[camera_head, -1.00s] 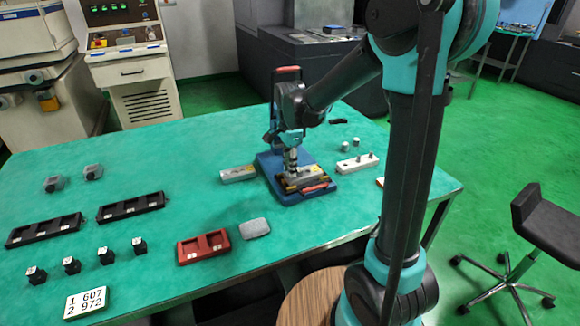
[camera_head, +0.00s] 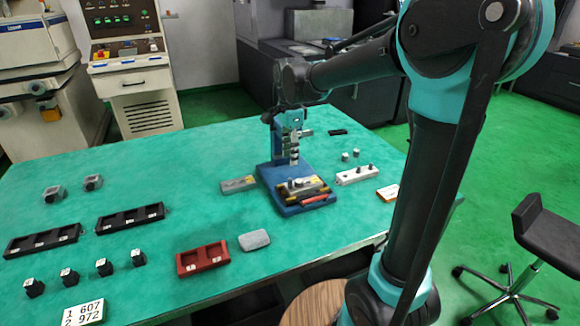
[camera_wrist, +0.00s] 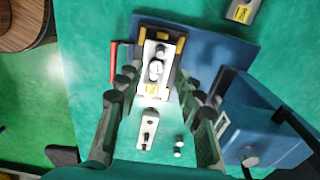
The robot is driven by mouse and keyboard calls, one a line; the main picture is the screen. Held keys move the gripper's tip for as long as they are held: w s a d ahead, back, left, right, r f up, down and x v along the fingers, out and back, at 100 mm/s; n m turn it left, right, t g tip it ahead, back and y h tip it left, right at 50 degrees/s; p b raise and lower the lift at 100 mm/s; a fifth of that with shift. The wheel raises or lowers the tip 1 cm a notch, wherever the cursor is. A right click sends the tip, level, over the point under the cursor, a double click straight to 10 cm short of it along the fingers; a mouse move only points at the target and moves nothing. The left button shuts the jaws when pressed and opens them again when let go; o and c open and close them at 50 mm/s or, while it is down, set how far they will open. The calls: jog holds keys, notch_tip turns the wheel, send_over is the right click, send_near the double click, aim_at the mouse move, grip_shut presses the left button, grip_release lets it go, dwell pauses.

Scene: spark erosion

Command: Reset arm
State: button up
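My gripper (camera_head: 294,152) hangs above the blue fixture (camera_head: 272,176) on the green table. In the wrist view, my gripper (camera_wrist: 160,98) has its dark fingers wide apart, with nothing held between them. Below lies a metal block with yellow parts (camera_wrist: 160,62), seated on the fixture's blue base (camera_wrist: 225,45). The block (camera_head: 303,186) also shows in the head view, with a red bar (camera_head: 313,199) along its front. My arm and gripper partly hide the fixture's upright.
A white block with pegs (camera_head: 357,175), small grey cylinders (camera_head: 345,157) and an orange-white box (camera_head: 388,192) lie right of the fixture. A grey labelled block (camera_head: 238,184), a red tray (camera_head: 202,258) and a grey pad (camera_head: 254,240) lie left. Black trays (camera_head: 130,218) sit farther left.

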jog(key=shift+r, duration=1.2)
